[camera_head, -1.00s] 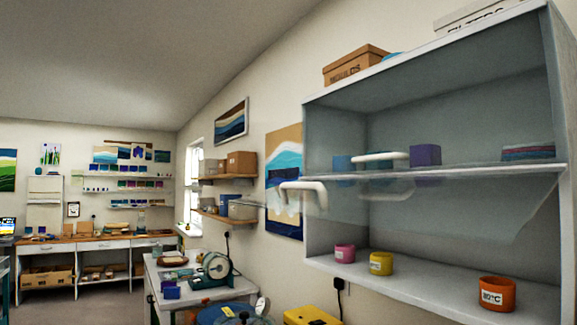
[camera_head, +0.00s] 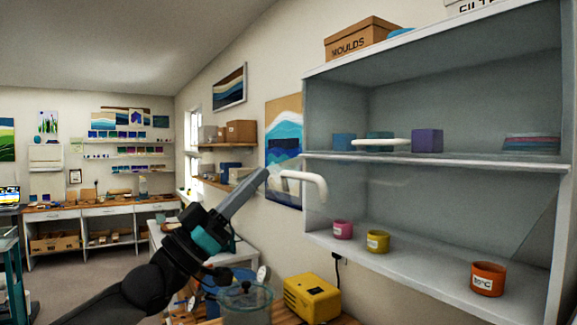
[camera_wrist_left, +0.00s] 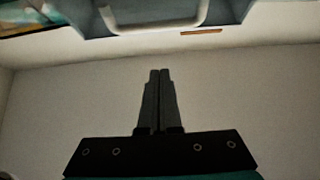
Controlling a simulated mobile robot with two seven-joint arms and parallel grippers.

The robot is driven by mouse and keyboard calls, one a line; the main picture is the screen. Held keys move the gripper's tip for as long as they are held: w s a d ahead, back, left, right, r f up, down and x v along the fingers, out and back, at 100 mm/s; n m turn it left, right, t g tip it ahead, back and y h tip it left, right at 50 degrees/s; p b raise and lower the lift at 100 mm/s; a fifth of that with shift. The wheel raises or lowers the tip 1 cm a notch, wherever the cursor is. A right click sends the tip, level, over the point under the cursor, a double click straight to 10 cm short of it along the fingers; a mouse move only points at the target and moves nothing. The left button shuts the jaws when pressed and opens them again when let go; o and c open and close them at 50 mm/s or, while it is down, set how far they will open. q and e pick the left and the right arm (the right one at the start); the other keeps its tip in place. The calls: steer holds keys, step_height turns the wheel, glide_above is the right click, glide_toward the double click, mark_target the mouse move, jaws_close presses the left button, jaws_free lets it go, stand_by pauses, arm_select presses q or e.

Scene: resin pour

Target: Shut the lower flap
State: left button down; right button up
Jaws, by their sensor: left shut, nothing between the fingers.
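The wall cabinet (camera_head: 437,161) has a see-through lower flap in front of its lower compartment, and the flap's exact angle is hard to tell. A white bar handle (camera_head: 305,184) stands out at the cabinet's left side, below the middle shelf. A second white handle (camera_head: 381,145) shows in front of the upper compartment. My left gripper (camera_head: 264,174) is shut and empty, its tips just left of the lower handle and seemingly apart from it. In the left wrist view the shut fingers (camera_wrist_left: 160,75) point up toward a white handle (camera_wrist_left: 155,24). My right gripper is not in view.
Pink (camera_head: 342,229), yellow (camera_head: 377,241) and orange (camera_head: 488,279) cups stand in the lower compartment. A yellow box (camera_head: 311,297) and a clear container (camera_head: 246,303) are below. A cardboard box (camera_head: 361,38) sits on top. Shelves (camera_head: 222,146) line the wall behind.

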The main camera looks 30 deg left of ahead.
mark_target(289, 202)
arm_select(q)
steer(key=p+x, duration=0.4)
steer(key=x, duration=0.5)
steer(key=shift+s+r, duration=0.1)
steer(key=shift+r, duration=0.05)
step_height(289, 202, down, 3)
steer(key=shift+f+p, duration=0.15)
steer(key=shift+p, duration=0.15)
steer(key=shift+f, duration=0.65)
